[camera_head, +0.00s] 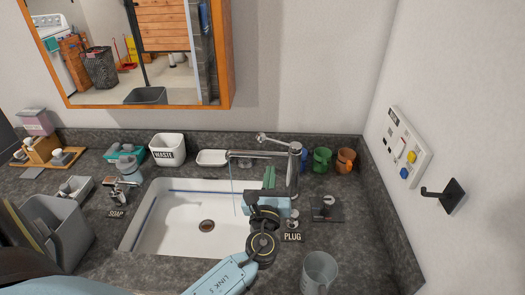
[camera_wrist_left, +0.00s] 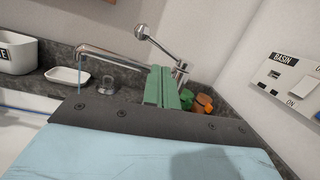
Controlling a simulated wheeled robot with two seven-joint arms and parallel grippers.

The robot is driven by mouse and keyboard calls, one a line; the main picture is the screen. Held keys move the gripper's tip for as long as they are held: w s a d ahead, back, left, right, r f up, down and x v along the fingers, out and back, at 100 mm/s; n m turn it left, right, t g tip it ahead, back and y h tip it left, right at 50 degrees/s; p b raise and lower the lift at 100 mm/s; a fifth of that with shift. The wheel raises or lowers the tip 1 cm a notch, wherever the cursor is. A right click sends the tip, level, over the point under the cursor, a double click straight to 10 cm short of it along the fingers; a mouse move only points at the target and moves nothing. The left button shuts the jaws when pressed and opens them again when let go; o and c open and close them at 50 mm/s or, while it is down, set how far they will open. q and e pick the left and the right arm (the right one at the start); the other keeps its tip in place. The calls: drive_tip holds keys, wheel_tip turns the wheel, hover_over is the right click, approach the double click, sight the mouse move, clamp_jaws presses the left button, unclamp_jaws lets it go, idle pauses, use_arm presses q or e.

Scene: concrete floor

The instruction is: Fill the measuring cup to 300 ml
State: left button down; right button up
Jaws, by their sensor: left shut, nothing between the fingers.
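The measuring cup (camera_head: 319,272) is a clear grey cup standing upright on the counter at the front right, outside the sink. Its markings and any water in it cannot be made out. The chrome faucet (camera_head: 293,165) stands at the back right of the sink, its spout reaching left. A thin blue stream of water (camera_head: 234,192) falls from the spout; it also shows in the left wrist view (camera_wrist_left: 80,75). The faucet lever (camera_wrist_left: 160,45) with a round knob points up and left. My left gripper (camera_head: 269,177) has green fingers, shut and empty, in front of the faucet. My right gripper is out of view.
The white sink (camera_head: 175,225) has a dark drain. A PLUG label (camera_head: 292,238) lies right of it. A switch panel (camera_head: 402,150) and black hook (camera_head: 446,195) are on the right wall.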

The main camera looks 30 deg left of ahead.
sight(263, 153)
use_arm(q)
drive_tip(key=shift+n+g+y, duration=0.5)
drive_tip(key=shift+y, duration=0.2)
drive_tip(key=w+a+p, duration=0.1)
drive_tip(key=w+a, duration=0.5)
drive_tip(key=shift+w+a, duration=0.3)
drive_tip(key=shift+a, duration=0.1)
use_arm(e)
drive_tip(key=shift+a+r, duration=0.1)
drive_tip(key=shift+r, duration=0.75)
